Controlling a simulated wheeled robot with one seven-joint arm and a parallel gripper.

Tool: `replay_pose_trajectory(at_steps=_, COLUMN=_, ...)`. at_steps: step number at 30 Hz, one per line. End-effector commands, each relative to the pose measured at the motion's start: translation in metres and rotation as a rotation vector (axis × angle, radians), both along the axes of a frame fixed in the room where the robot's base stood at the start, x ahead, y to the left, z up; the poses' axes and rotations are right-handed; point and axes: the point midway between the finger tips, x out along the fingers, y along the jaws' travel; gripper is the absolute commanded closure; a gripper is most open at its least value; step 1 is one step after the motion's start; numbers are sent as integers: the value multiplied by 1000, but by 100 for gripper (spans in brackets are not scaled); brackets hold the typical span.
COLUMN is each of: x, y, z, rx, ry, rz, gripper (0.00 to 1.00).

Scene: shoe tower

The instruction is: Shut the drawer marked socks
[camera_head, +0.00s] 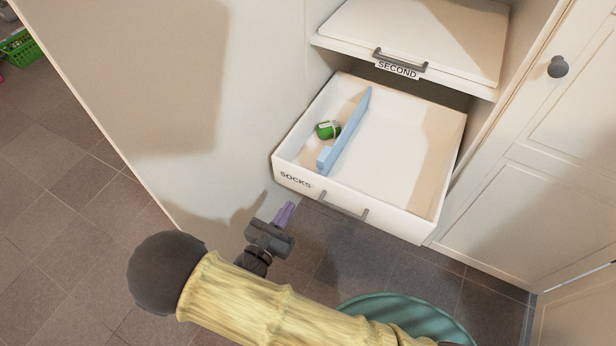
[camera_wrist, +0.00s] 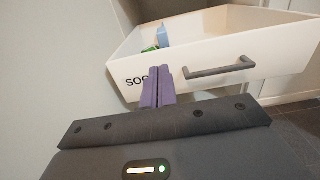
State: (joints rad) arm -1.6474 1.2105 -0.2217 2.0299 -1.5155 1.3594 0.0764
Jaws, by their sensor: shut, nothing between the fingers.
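The drawer marked SOCKS (camera_head: 357,211) is pulled out of the white cabinet, below the shelf marked SECOND. It has a dark bar handle (camera_head: 343,205) on its front. Inside are a blue divider (camera_head: 347,134) and a small green item (camera_head: 328,130) left of it. My gripper (camera_head: 287,212) is shut and empty, in front of the drawer near its left front corner. In the wrist view the purple fingers (camera_wrist: 159,88) overlap the label on the drawer front (camera_wrist: 210,55), left of the handle (camera_wrist: 220,68). I cannot tell whether they touch the front.
The SECOND front (camera_head: 420,40) with its handle is above. A white cabinet door (camera_head: 560,130) with a dark knob stands at the right. A tall white side panel (camera_head: 180,110) is at the left. A teal round object (camera_head: 440,318) is on the floor at bottom.

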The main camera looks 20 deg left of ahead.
Motion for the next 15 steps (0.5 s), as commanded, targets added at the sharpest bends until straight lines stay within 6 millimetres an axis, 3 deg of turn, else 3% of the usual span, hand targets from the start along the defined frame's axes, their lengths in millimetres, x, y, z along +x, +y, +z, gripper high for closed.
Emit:
replay_pose_trajectory(at_steps=5, x=13, y=-2, z=0, rx=1, ry=0, rz=-4, gripper=100)
replay_pose_trajectory(at_steps=15, x=69, y=-7, z=-1, rx=2, ry=0, rz=-7, gripper=100)
